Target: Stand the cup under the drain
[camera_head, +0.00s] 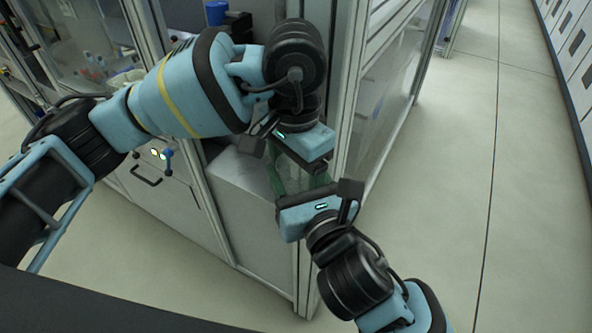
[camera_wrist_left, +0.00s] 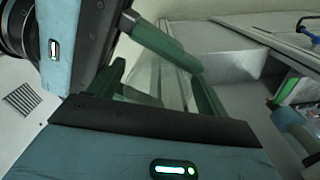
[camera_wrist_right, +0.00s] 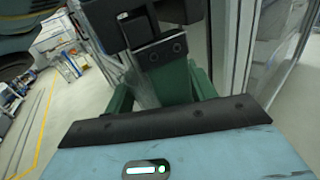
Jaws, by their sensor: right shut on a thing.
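A clear, see-through cup (camera_wrist_left: 172,84) shows in the left wrist view between the green fingers of both my grippers. It is faint in the head view, and the fingers hide much of it. My right gripper (camera_head: 302,176), its arm coming from the lower right, is shut on the cup; its fingers also show in the right wrist view (camera_wrist_right: 160,92). My left gripper (camera_head: 293,186) reaches down from above. Its green fingers (camera_wrist_left: 160,88) stand apart on either side of the cup, and I see no clear contact. I cannot make out the drain.
A framed cabinet with a metal post (camera_head: 345,90) stands right behind the grippers. A pale box-like surface (camera_head: 240,180) lies just left of them. A blue container (camera_head: 216,13) stands inside at the back. The floor (camera_head: 450,200) to the right is clear.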

